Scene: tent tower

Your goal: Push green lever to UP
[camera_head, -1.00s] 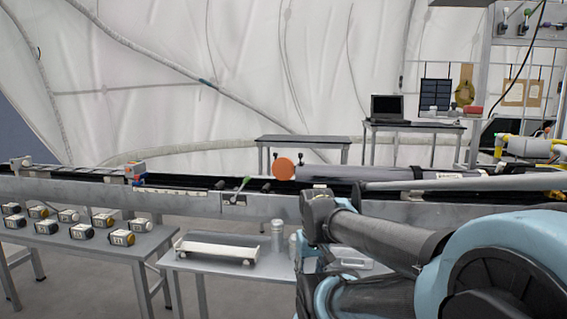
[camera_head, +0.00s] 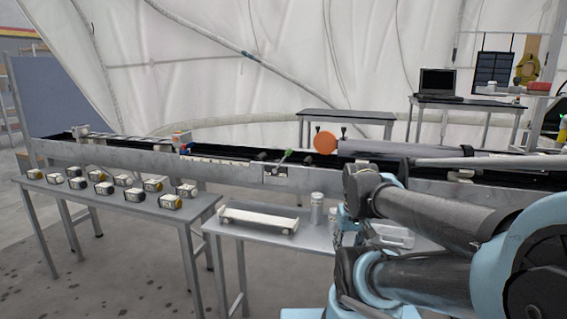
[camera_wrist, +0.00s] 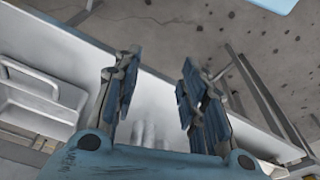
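The green lever (camera_head: 284,157) stands on the front side of the long metal rail (camera_head: 230,167), in the middle of the head view. Its handle tilts up and to the right from a small plate on the rail. In the head view my arm fills the right side and my gripper is hidden behind it or out of sight. In the wrist view my gripper (camera_wrist: 155,90) has its two blue-padded fingers apart, with nothing between them. It points at a table and the floor. The lever does not show in the wrist view.
A table (camera_head: 225,233) below the rail holds a white tray (camera_head: 258,220) and metal cylinders (camera_head: 317,208). Another table (camera_head: 65,187) at left holds several small boxes. An orange disc (camera_head: 325,142) and grey tube (camera_head: 375,148) lie on the rail, right of the lever.

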